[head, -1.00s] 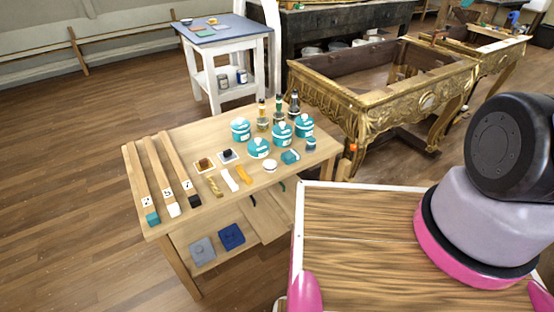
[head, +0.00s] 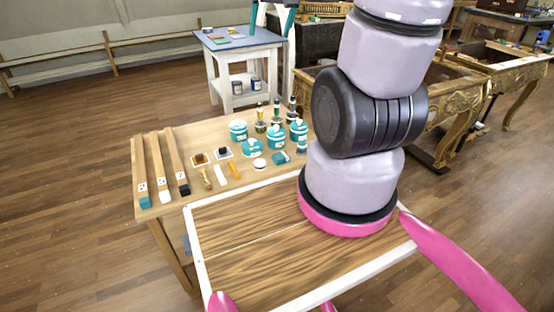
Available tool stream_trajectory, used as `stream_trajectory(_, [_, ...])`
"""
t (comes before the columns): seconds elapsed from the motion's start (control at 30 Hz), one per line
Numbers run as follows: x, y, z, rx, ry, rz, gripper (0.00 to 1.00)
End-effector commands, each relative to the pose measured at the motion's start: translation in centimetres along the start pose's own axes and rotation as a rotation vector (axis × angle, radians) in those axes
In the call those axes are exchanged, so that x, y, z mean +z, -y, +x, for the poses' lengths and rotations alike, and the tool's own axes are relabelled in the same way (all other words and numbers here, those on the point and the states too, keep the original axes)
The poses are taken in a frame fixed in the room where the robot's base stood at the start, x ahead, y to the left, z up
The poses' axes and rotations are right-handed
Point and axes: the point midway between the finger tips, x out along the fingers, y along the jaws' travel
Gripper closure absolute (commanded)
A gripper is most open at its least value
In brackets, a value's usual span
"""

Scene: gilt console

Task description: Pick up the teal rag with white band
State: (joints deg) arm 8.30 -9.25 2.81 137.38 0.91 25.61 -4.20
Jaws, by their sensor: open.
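A small teal folded piece (head: 280,158) lies on the wooden table (head: 195,136), at its right part, near the teal jars. It looks like the teal rag; its white band is too small to make out clearly. My gripper (head: 272,22) shows only in part at the top edge, as two dark teal fingers spread apart. It is open and empty, high up and far from the rag in the picture. My arm rises at the right of the rag, and the rag is not covered by it.
Several teal jars (head: 238,131) and dark-topped bottles (head: 277,112) stand behind the rag. A round white piece (head: 260,163) lies left of it. Long wooden bars (head: 158,165) lie at the table's left. A white side table (head: 237,62) and gilt console (head: 455,125) stand behind.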

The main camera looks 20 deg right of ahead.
Motion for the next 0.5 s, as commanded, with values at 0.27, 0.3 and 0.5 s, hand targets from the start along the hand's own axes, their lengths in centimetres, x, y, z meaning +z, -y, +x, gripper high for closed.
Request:
stream_trajectory(0.27, [-0.6,-4.7,14.7,0.053,0.064,-0.112,0.0])
stream_trajectory(0.3, [-0.3,-5.3,16.8,0.055,0.072,-0.127,0.0])
stream_trajectory(0.5, [3.3,-8.6,27.0,0.047,0.108,-0.194,0.0])
